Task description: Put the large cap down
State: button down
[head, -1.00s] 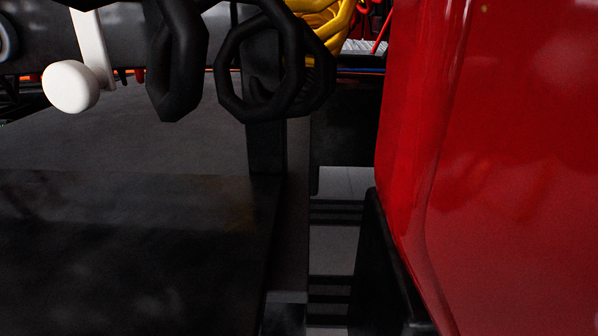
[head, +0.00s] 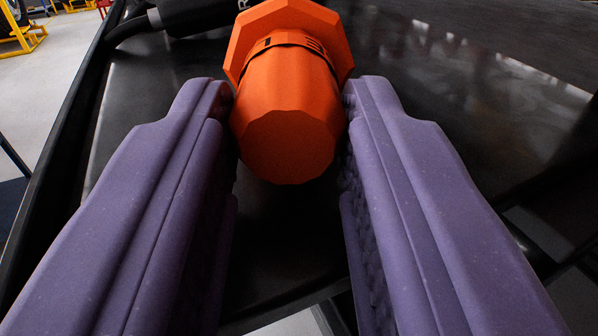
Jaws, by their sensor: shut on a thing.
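The large cap (head: 288,115) is orange, with a wide faceted flange at its far end and a narrower rounded body toward me. It sits between the two purple fingers of my gripper (head: 290,98), at their tips. The fingers press on it from left and right, so the gripper is shut on it. The cap is over a dark, glossy tabletop (head: 440,110). I cannot tell whether it touches the surface.
A black tool or hose-like object (head: 190,15) lies at the back left of the tabletop. The table's left edge (head: 75,130) has a raised black rim. Bare tabletop shows to the right of the cap. Pale floor and yellow stands (head: 22,30) are beyond on the left.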

jog(key=shift+f, duration=0.15)
jog(key=c, duration=0.8)
grip_release()
jog(key=shift+s+r, duration=0.1)
jog(key=shift+r, duration=0.15)
jog(key=s+b, duration=0.3)
jog(key=s, duration=0.2)
jog(key=s+b, duration=0.3)
jog(key=s, duration=0.3)
jog(key=shift+s+a+f, duration=0.1)
jog(key=shift+s+a, duration=0.1)
jog(key=shift+s, duration=0.1)
